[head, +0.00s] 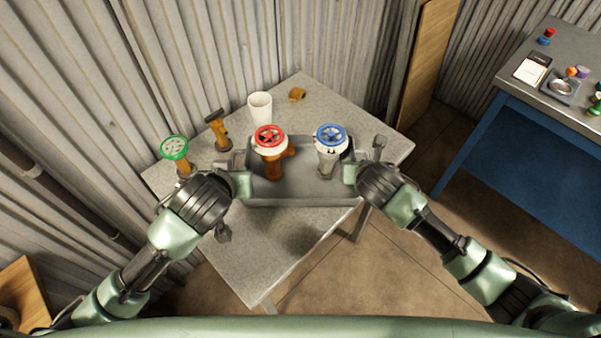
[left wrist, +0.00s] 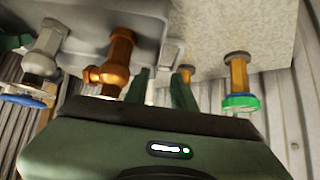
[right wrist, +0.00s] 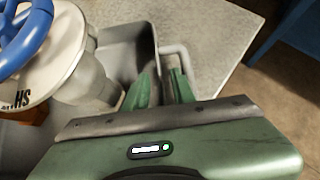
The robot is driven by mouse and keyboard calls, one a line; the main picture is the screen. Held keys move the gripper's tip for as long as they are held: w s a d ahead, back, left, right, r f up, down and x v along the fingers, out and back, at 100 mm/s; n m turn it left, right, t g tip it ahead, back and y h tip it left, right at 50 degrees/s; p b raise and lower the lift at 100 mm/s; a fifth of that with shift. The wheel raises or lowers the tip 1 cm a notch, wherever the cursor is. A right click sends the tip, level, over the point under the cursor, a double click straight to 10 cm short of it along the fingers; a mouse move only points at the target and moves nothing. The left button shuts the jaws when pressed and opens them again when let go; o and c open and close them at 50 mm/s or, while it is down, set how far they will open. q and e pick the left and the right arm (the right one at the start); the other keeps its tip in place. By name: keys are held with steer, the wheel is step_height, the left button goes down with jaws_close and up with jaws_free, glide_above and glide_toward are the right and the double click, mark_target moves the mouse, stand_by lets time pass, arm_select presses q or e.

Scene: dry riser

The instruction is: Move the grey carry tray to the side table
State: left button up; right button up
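The grey carry tray (head: 303,201) sits over the grey table, its long side toward me. In it stand an orange valve with a red wheel (head: 270,136) and a pale valve with a blue wheel (head: 331,137). My left gripper (head: 238,180) is at the tray's left end; its fingers (left wrist: 162,80) show apart. My right gripper (head: 357,172) is at the right end, its fingers (right wrist: 163,82) apart beside the grey loop handle (right wrist: 178,50). I see no firm hold at either end. The contact points are partly hidden. The side table (head: 482,82), blue-sided, stands at right.
A white cup (head: 260,107) and a small orange fitting (head: 297,94) stand behind the tray. A green-wheeled valve (head: 174,148) and an orange fitting (head: 218,130) stand at left. The side table holds a notebook (head: 532,70), a dish (head: 561,87) and small coloured items. Floor lies between the tables.

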steer(key=v, duration=1.1)
steer(key=shift+s, duration=0.1)
